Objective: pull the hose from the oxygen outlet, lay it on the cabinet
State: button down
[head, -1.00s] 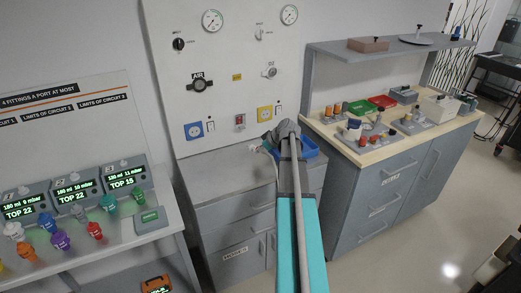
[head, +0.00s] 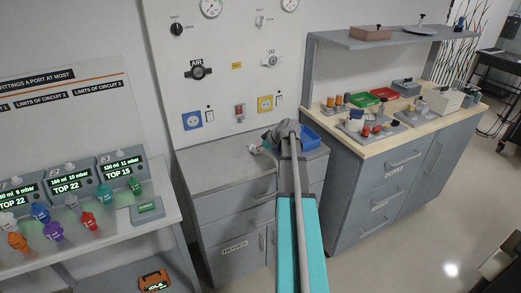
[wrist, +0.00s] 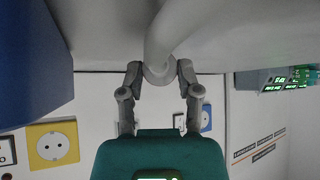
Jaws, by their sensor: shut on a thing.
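My gripper (wrist: 160,72) is shut on a pale grey hose (wrist: 172,32), which curves up between the fingertips in the wrist view. In the head view my arm hides most of the gripper, and only small pale and teal parts show beside the wrist. The gripper is over the grey cabinet (head: 215,165), near its back right. I cannot tell whether the hose touches the cabinet top. The oxygen outlet (head: 271,61), marked O2, is on the white wall panel above, with no hose seen in it.
A blue bin (head: 311,139) stands on the cabinet's right, close to my wrist; it also shows in the wrist view (wrist: 38,65). The AIR outlet (head: 198,72) and sockets (head: 265,104) are on the panel. The cabinet top's left and front are clear. A wooden-topped counter (head: 375,143) adjoins right.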

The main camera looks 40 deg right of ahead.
jog(key=shift+c, duration=1.1)
grip_release()
notch_tip(320, 180, up, 8)
jog(key=p, duration=0.8)
